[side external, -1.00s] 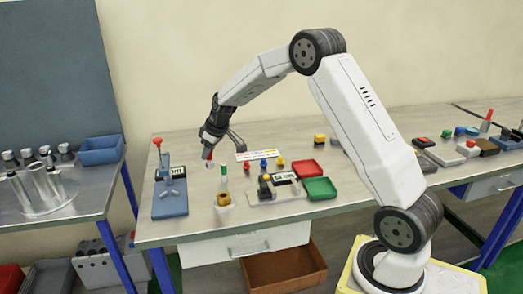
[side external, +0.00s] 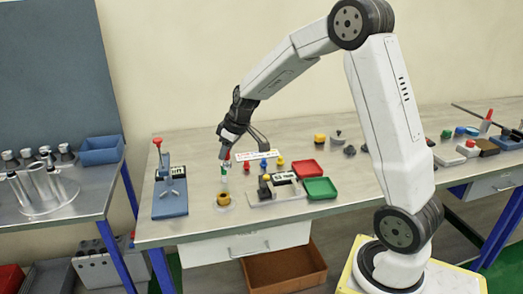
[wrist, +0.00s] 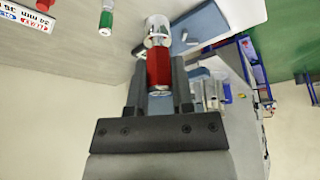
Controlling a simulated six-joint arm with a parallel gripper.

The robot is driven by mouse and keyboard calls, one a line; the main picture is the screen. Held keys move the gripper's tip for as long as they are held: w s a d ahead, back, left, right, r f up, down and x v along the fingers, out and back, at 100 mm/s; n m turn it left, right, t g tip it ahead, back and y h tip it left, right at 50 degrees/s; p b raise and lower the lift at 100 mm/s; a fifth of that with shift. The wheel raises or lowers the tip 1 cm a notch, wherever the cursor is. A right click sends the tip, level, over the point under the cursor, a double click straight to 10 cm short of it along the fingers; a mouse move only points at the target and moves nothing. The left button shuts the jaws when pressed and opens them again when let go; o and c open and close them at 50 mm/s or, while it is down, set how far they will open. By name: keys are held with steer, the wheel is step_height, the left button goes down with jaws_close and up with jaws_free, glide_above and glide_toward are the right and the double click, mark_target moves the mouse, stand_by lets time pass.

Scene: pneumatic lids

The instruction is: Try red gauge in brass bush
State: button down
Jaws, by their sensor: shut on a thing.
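My gripper (side external: 223,134) is shut on the red gauge (wrist: 160,66), which shows between the fingers in the wrist view, with bright metal at its ends. In the side view the red gauge (side external: 227,158) is a small red spot under the fingertips. The brass bush (side external: 223,200) sits on a pale base on the bench, below and apart from my gripper. A green gauge (side external: 224,173) shows just behind the bush, very close under the red one in the picture. I cannot tell the gap between them. The bush is not clear in the wrist view.
A blue stand with a red knob (side external: 170,200) is to the left. A grey fixture (side external: 262,197) is right of the bush, near a red tray (side external: 305,167) and a green tray (side external: 320,188). A label card (side external: 257,154) and small coloured pieces lie behind.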

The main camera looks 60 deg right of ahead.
stand_by(0.4)
steer(key=f, duration=0.1)
steer(key=a+f, duration=0.1)
steer(key=w+f, duration=0.1)
steer(key=shift+a+f, duration=0.1)
steer(key=shift+a, duration=0.3)
steer(key=shift+f, duration=0.2)
steer(key=shift+f, duration=2.55)
steer(key=shift+f, duration=0.25)
stand_by(3.9)
